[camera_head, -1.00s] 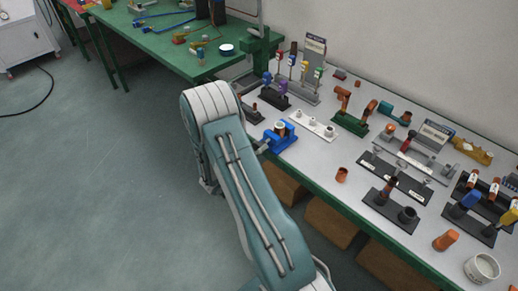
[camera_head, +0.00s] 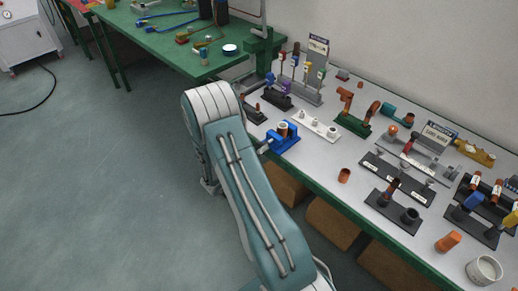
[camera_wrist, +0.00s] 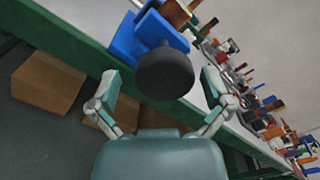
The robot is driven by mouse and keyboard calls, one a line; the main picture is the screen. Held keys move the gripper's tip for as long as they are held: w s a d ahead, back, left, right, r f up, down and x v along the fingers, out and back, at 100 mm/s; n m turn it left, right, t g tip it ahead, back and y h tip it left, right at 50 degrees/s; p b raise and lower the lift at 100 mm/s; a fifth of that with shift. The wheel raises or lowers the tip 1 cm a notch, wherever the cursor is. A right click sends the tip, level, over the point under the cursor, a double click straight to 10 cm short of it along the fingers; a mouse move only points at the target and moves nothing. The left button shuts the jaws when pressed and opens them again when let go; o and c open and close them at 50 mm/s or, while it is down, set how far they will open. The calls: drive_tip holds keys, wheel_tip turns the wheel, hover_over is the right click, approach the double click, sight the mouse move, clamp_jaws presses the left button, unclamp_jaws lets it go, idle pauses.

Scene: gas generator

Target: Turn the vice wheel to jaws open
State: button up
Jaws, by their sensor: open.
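The blue vice (camera_head: 284,138) stands at the near edge of the grey-topped bench in the head view, with a copper-coloured cylinder in it. In the wrist view the vice (camera_wrist: 152,30) is at the top centre, with its round dark wheel (camera_wrist: 165,74) facing the camera. My gripper (camera_wrist: 160,84) is open, one finger on each side of the wheel in the picture. Gaps show between both fingers and the wheel; how deep the wheel sits between them I cannot tell. In the head view my arm hides the gripper and the wheel.
A white fixture (camera_head: 315,126) and a loose copper cup (camera_head: 344,175) are near the vice. Several other fixtures crowd the bench to the right. The green bench edge (camera_wrist: 70,45) runs close by, with cardboard boxes (camera_wrist: 47,82) underneath. Open floor lies left.

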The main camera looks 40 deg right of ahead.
drive_tip(key=shift+s, duration=0.1)
drive_tip(key=a, duration=1.2)
drive_tip(key=shift+s, duration=0.4)
